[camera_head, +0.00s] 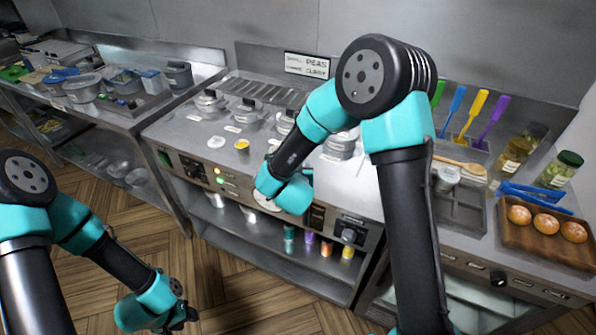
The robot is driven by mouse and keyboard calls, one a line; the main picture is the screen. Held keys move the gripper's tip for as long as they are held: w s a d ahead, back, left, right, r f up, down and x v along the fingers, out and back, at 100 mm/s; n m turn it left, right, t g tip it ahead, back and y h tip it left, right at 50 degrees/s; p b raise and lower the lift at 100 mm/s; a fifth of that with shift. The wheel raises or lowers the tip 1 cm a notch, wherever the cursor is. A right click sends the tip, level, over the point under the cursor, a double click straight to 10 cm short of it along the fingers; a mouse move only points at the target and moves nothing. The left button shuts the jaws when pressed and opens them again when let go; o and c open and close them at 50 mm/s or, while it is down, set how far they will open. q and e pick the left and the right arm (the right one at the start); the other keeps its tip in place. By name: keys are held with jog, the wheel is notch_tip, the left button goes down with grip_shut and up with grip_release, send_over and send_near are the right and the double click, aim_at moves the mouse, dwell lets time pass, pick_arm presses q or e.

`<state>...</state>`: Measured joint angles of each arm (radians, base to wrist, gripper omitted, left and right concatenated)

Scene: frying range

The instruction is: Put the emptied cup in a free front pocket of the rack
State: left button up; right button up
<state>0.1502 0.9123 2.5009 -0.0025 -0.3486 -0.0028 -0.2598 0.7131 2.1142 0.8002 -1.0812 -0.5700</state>
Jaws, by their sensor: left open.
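The grey rack (462,216) stands on the counter right of the range, partly behind my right arm. A small metal cup (447,177) stands in its back part; the visible front pockets look empty. A small cup with yellow contents (242,146) and a small white cup or lid (216,142) stand on the range's front. I cannot tell which cup is the emptied one. My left gripper (180,320) is open and empty, low over the floor, far from the rack. My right gripper (307,178) is mostly hidden behind its wrist, over the range's front edge; its jaws cannot be made out.
Lidded pots (249,115) stand on the range (190,135). A wooden spoon (462,165) lies behind the rack. Right of it are blue tongs (535,197), jars (513,158) and a wooden board (548,238) with round brown items. Bottles stand on the shelf below.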

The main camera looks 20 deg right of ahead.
jog(key=shift+f, duration=0.3)
jog(key=o, duration=0.8)
jog(key=shift+c, duration=0.2)
jog(key=shift+r, duration=0.1)
jog(key=shift+s+r, duration=0.1)
jog(key=v, duration=1.2)
